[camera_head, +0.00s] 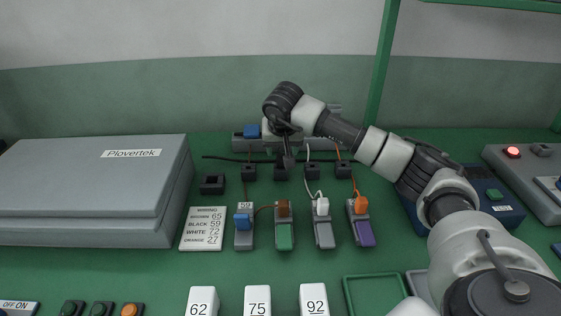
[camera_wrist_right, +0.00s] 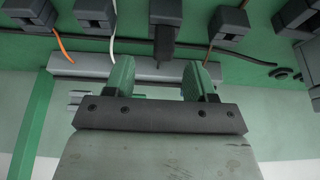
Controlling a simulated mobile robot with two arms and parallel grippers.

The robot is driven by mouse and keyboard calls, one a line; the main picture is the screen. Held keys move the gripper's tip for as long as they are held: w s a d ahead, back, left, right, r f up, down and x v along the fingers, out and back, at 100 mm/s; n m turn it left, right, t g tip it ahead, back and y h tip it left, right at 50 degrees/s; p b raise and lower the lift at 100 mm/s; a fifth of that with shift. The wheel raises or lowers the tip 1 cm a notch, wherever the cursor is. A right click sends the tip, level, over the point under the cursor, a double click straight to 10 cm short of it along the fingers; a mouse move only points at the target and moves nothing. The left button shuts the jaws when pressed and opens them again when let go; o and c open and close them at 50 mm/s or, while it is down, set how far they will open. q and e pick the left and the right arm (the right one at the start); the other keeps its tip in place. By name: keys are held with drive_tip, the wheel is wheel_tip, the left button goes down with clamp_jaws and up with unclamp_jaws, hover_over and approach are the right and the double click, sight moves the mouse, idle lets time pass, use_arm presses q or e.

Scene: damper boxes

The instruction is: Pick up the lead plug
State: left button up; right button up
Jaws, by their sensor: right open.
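A black plug (camera_wrist_right: 163,44) projects from a dark block between the white and brown leads in the right wrist view. It seems to be the lead plug, and in the head view a dark upright piece (camera_head: 289,161) shows there, below my right gripper (camera_head: 284,140). In the wrist view my right gripper (camera_wrist_right: 160,68) is open, its two green fingers to either side of the plug's end. I see gaps between fingers and plug. The gripper partly hides the plug's block in the head view. My left gripper is not in view.
A grey strip (camera_head: 240,145) lies behind. Small modules, one with a green front (camera_head: 285,238), stand in front. A large grey case (camera_head: 85,190) is at left.

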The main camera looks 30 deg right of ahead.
sight(281, 155)
drive_tip(key=x, duration=0.4)
drive_tip(key=shift+a+f, duration=0.15)
drive_tip(key=shift+f, duration=0.05)
drive_tip(key=shift+c, duration=0.4)
clamp_jaws()
